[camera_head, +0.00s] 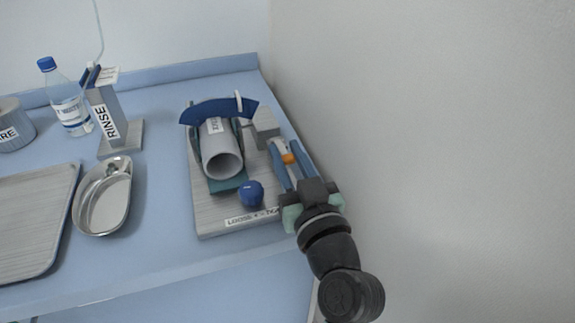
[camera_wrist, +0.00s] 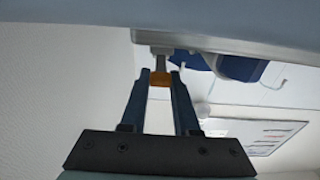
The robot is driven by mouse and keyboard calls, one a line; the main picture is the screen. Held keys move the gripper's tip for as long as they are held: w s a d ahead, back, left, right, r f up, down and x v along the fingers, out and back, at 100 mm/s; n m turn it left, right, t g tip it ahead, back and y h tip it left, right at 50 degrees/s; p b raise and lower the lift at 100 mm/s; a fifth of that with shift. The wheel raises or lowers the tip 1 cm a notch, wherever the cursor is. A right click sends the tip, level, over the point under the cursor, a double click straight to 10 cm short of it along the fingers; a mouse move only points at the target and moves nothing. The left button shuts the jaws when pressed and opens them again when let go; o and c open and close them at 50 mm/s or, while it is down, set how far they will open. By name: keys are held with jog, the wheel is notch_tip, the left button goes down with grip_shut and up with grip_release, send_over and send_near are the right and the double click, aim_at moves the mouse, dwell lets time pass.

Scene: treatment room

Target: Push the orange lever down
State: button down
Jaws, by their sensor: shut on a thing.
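The orange lever (camera_head: 288,158) is at the right side of the device on the grey board. Its orange part also shows in the wrist view (camera_wrist: 160,80), between my fingertips. My gripper (camera_head: 284,151) reaches in from the lower right, with its two blue fingers on either side of the lever. In the wrist view my gripper (camera_wrist: 160,76) is shut on the orange part. A grey block (camera_head: 264,128) sits just beyond the fingertips. The lever's pivot is hidden.
The board carries a white cylinder (camera_head: 221,159), a blue curved piece (camera_head: 203,112) and a blue knob (camera_head: 251,193). A wall (camera_head: 430,130) stands close on the right. A metal kidney dish (camera_head: 89,206), a RINSE stand (camera_head: 107,112) and a bottle (camera_head: 70,112) are to the left.

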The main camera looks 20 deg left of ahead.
jog(key=shift+f+b, duration=0.15)
jog(key=shift+b, duration=0.25)
jog(key=c, duration=0.6)
grip_release()
jog(key=shift+c, duration=0.2)
jog(key=b+v, duration=0.1)
jog(key=v, duration=1.2)
jog(key=shift+f+b, duration=0.15)
jog(key=shift+b, duration=0.2)
